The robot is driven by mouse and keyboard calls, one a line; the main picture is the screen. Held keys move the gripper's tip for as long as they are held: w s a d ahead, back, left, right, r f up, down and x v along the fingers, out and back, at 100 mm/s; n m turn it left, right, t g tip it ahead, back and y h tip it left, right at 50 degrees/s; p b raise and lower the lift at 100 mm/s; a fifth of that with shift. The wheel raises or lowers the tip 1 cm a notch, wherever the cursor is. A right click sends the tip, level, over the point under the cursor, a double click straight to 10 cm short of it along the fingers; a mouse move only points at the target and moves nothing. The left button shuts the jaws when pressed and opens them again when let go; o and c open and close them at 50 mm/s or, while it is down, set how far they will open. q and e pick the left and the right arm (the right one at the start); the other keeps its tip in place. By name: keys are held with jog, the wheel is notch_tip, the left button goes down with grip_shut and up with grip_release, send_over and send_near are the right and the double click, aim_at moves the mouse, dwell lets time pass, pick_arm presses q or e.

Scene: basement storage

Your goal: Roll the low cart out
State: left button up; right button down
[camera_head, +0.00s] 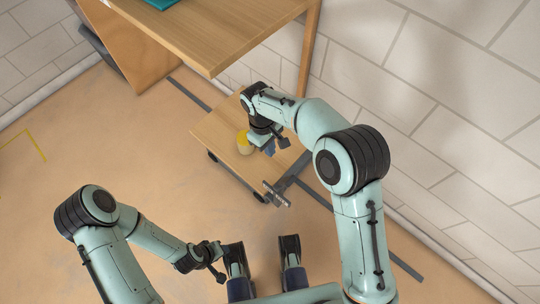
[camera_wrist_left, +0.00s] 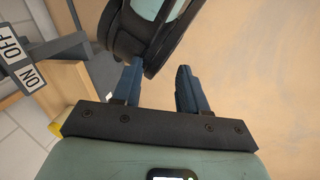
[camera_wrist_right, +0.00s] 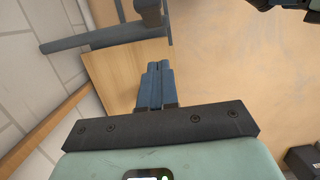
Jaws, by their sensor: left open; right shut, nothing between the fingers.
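The low cart (camera_head: 215,135) has a flat wooden deck and dark wheels, and stands partly under a table's edge. A dark grey bar (camera_head: 292,172) runs across its near right end; it also shows in the right wrist view (camera_wrist_right: 100,38). A plate marked ON and OFF (camera_wrist_left: 22,58) shows in the left wrist view beside the deck. My right gripper (camera_head: 268,148) is shut and empty above the deck near that bar, with its fingertips together (camera_wrist_right: 156,68). My left gripper (camera_wrist_left: 157,72) is open and empty, away from the cart; its fingers are hard to make out in the head view.
A yellow-topped container (camera_head: 244,141) stands on the deck beside my right gripper. A wooden table (camera_head: 225,30) overhangs the cart's far side. A white block wall (camera_head: 440,100) stands close on the right. The floor (camera_head: 140,150) left of the cart is clear.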

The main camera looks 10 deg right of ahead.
pick_arm(q)
jog(key=shift+t+y, duration=0.4)
jog(key=shift+t, duration=0.3)
jog(key=shift+w+a+f+b, duration=0.4)
jog(key=shift+w+f+b, duration=0.15)
jog(key=shift+w, duration=0.2)
jog(key=shift+w+a+f+b, duration=0.4)
jog(key=shift+w+f, duration=0.15)
jog(key=shift+w, duration=0.15)
jog(key=shift+w+a+f+b, duration=0.35)
jog(key=shift+w+f+b, duration=0.2)
jog(key=shift+w, duration=0.2)
pick_arm(e)
jog(key=shift+s+d+f, duration=0.55)
jog(key=shift+s+f, duration=0.2)
jog(key=shift+f, duration=1.15)
jog(key=shift+s+d+f, duration=0.6)
jog(key=shift+s+f, duration=0.2)
jog(key=shift+f, duration=1.1)
jog(key=shift+s+d+f, duration=0.55)
jog(key=shift+s+f, duration=0.2)
jog(key=shift+f, duration=1.15)
